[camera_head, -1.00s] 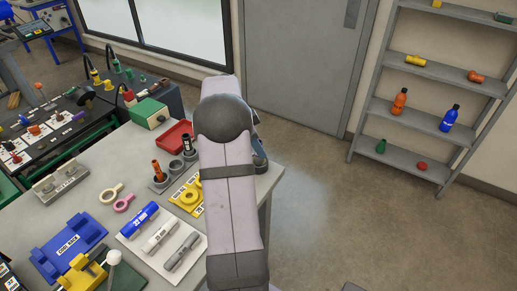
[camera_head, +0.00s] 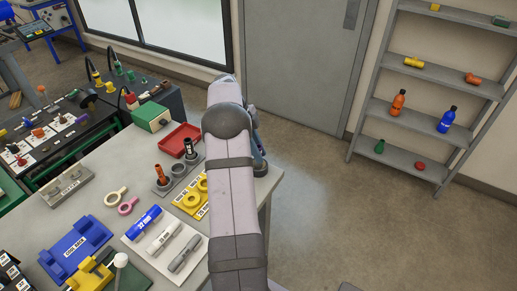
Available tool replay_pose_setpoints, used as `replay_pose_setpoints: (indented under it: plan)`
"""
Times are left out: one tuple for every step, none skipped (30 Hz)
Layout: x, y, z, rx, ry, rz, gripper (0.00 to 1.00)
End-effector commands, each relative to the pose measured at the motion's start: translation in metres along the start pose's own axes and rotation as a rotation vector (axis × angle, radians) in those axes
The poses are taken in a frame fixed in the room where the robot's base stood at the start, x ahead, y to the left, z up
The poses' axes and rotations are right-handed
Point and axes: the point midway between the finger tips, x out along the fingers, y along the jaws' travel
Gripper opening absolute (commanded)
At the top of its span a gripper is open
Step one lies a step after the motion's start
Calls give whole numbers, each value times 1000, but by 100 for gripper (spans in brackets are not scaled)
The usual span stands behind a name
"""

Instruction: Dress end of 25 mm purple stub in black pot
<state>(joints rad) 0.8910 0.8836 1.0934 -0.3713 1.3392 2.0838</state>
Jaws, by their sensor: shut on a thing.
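My arm (camera_head: 232,195) rises through the middle of the view and bends at a dark rounded joint. A grey-blue part of my wrist shows to the right of the joint, over the table's right edge. My gripper's fingers are hidden behind the arm, and so is anything between them. A row of grey cups (camera_head: 163,189) stands left of the arm. The near cup holds an orange-brown piece (camera_head: 160,174), and the far one holds a dark piece (camera_head: 188,145) with a light mark. I cannot tell which is the black pot. I cannot make out the 25 mm purple stub in my grip.
A red tray (camera_head: 168,146), a green-and-cream box (camera_head: 152,117), a yellow ring stand (camera_head: 184,204) and a white board with several cylinders stand on the table. A blue block (camera_head: 75,249) is at front left. Grey shelves (camera_head: 400,162) stand right, with clear floor between.

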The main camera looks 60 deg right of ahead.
Motion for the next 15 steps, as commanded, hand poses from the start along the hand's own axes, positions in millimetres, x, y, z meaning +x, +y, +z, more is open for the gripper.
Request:
replay_pose_setpoints:
  plan:
    - [1, 2, 0, 16, 1, 15, 0]
    - [1, 2, 0, 26, 1, 18, 0]
    - [1, 2, 0, 37, 1, 23, 0]
    - [2, 2, 0, 43, 1, 26, 0]
    - [2, 2, 0, 48, 1, 29, 0]
    - [2, 2, 1, 52, 1, 31, 0]
    - [3, 2, 1, 55, 1, 32, 0]
    - [3, 2, 1, 56, 1, 32, 0]
    - [3, 2, 1, 57, 1, 32, 0]
    - [3, 2, 1, 57, 1, 32, 0]
    - [3, 2, 1, 56, 1, 32, 0]
    - [3, 2, 1, 52, 1, 30, 0]
    - [4, 2, 1, 47, 1, 29, 0]
    - [4, 2, 1, 41, 1, 26, 0]
    - [4, 2, 1, 30, 1, 20, 0]
